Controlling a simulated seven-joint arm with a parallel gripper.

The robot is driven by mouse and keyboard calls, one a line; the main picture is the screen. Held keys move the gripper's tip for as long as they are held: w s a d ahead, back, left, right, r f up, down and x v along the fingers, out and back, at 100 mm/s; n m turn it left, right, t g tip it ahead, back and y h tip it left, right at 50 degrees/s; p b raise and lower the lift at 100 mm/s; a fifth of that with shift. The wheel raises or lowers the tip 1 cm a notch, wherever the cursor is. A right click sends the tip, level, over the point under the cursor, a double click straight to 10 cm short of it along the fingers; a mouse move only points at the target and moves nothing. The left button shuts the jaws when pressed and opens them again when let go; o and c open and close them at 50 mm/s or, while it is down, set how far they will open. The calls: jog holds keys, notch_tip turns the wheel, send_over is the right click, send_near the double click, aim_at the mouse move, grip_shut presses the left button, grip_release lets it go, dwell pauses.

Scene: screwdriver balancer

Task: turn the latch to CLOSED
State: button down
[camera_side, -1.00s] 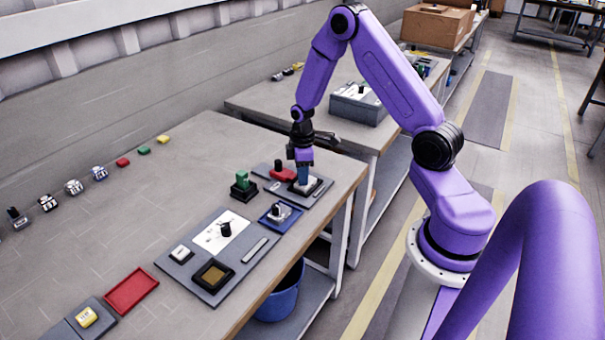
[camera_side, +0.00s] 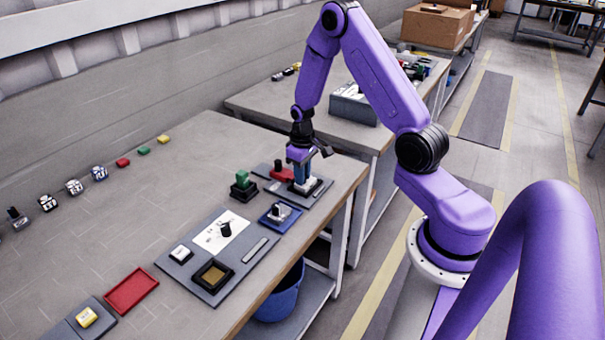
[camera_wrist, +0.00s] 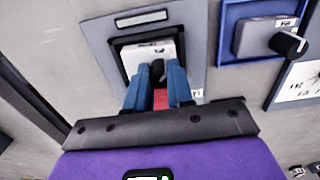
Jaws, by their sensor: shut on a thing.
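The latch is a small black knob (camera_wrist: 158,68) on a white block in a black frame, seen in the wrist view. In the side view the white block (camera_side: 308,187) sits on a grey panel near the table's right edge, its knob hidden by my fingers. My gripper (camera_side: 301,180) points down over it. In the wrist view its blue fingers (camera_wrist: 161,74) are shut on the black knob, one on each side. A red piece shows between the fingers, lower down. A label beside the frame is mostly hidden, so I cannot read the latch's position.
A red part (camera_side: 283,172) sits left of my gripper on the same panel. A green block (camera_side: 242,179) on a black base and a blue frame (camera_side: 270,220) with a grey knobbed block stand close by. A red tray (camera_side: 131,290) lies at front left. The table's back middle is clear.

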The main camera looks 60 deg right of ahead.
jog(key=m, duration=0.4)
jog(key=shift+m, duration=0.3)
jog(key=m, duration=0.4)
jog(key=shift+m, duration=0.3)
jog(key=c, duration=1)
grip_release()
jog(key=shift+r, duration=0.15)
notch_tip(320, 180, up, 17)
jog(key=shift+r, duration=0.1)
